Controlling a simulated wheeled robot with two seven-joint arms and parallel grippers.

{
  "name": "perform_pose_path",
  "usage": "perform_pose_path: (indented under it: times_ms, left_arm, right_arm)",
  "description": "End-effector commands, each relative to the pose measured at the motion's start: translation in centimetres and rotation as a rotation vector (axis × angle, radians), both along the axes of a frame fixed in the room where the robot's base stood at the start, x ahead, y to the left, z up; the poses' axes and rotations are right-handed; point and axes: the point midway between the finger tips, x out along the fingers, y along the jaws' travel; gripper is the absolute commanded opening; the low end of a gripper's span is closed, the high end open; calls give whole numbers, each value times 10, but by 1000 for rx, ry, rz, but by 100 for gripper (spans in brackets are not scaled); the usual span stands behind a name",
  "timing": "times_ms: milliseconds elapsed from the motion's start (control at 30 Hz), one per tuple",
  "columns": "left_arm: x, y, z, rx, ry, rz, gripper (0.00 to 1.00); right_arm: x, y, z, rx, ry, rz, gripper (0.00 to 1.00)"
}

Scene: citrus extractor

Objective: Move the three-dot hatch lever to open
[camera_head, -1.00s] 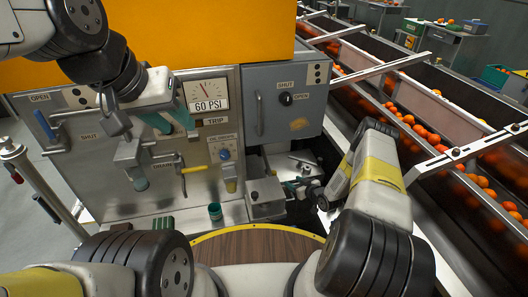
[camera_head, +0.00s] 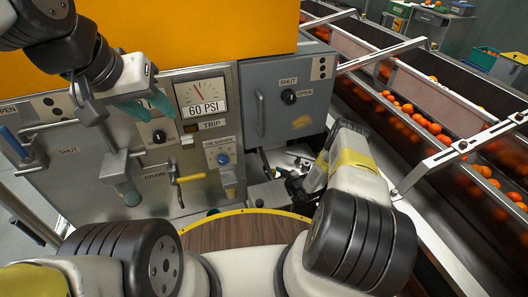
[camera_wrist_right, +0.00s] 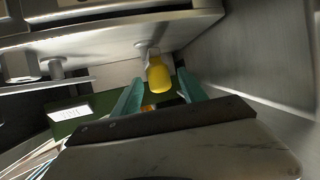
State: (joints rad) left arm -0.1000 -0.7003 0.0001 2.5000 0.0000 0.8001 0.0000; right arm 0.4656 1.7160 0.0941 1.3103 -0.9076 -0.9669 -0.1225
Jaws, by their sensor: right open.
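A grey box (camera_head: 270,126) on the machine's right has a plate with black dots (camera_head: 321,68) and a black knob (camera_head: 289,97) between SHUT and OPEN labels. At far left, a blue-handled lever (camera_head: 14,143) sits by OPEN and SHUT labels and another dotted plate (camera_head: 52,102). In the right wrist view, a yellow grip (camera_wrist_right: 158,75) hangs on a short stem ahead of my right gripper (camera_wrist_right: 160,92), which is open with a finger on either side; contact is unclear. My left gripper (camera_head: 146,106) is open and empty before the panel, left of the gauge.
A pressure gauge (camera_head: 202,98), a yellow-handled drain lever (camera_head: 190,179) and a blue dial (camera_head: 223,158) project from the panel. A round wooden top (camera_head: 238,232) lies in front. Orange-filled conveyor troughs (camera_head: 420,121) run along the right. Metal surfaces closely surround my right gripper.

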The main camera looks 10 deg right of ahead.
Motion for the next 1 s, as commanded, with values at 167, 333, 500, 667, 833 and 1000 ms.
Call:
perform_pose_path:
  times_ms: [167, 333, 500, 667, 833, 1000]
  left_arm:
    - [0, 0, 0, 0, 0, 0, 36]
    - [0, 0, 0, 0, 0, 0, 36]
    - [0, 0, 0, 0, 0, 0, 36]
    - [0, 0, 0, 0, 0, 0, 36]
    - [0, 0, 0, 0, 0, 0, 36]
    - [0, 0, 0, 0, 0, 0, 36]
  right_arm:
    - [22, 12, -11, 0, 0, 1, 50]
    - [33, 17, -16, 0, 0, 0, 50]
    - [36, 18, -17, 0, 1, 0, 50]
    - [36, 18, -17, 0, 1, 0, 50]
    - [36, 18, -17, 0, 1, 0, 17]
    - [36, 18, -17, 0, 1, 0, 0]
